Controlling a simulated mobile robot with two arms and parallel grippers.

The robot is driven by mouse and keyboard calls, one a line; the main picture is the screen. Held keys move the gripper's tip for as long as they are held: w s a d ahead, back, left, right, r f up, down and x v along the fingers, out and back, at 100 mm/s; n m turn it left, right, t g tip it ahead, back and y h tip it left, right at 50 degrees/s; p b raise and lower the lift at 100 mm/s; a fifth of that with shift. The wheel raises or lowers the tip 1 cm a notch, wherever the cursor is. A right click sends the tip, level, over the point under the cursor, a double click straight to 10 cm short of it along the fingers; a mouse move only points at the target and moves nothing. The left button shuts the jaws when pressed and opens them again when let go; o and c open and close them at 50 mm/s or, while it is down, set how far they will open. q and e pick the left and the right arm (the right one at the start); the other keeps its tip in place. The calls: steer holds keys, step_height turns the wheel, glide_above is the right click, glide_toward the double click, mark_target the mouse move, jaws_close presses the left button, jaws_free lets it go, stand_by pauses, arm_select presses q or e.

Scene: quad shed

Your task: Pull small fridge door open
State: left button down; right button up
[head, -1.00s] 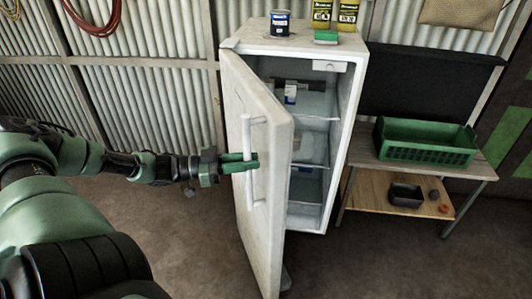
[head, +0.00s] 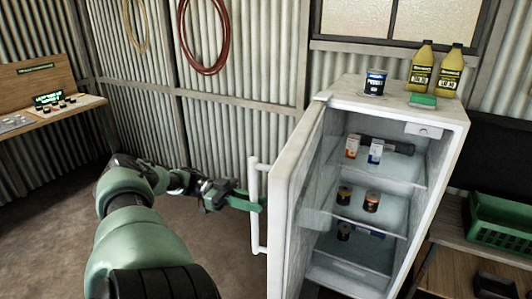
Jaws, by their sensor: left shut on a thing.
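The small white fridge (head: 452,122) stands against the corrugated wall with its door (head: 296,190) swung wide open to the left. The door's white vertical bar handle (head: 254,192) is on its outer face. My left gripper (head: 250,203) has its green fingers shut on the handle at about mid-height. Inside the fridge, shelves hold small cartons (head: 375,150) and several small cans (head: 371,201). The lower part of the door runs out of the picture. My right gripper is not in the head view.
A blue-labelled can (head: 375,82), two yellow bottles (head: 421,68) and a green box (head: 423,100) stand on the fridge. A green crate (head: 505,222) is on a table at right. A wooden bench (head: 60,105) is at far left. Floor left of the door is clear.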

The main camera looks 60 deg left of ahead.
mark_target(251, 158)
arm_select(q)
steer(key=shift+s+a, duration=0.15)
steer(key=shift+a, duration=0.05)
steer(key=c, duration=1.3)
jaws_free()
step_height(251, 158, up, 14)
steer(key=p, duration=1)
steer(key=shift+r+p, duration=0.25)
steer(key=shift+p, duration=0.05)
steer(key=shift+r, duration=0.3)
step_height(251, 158, up, 4)
steer(key=shift+r+b, duration=0.1)
steer(key=shift+b, duration=0.3)
steer(key=shift+r, duration=0.45)
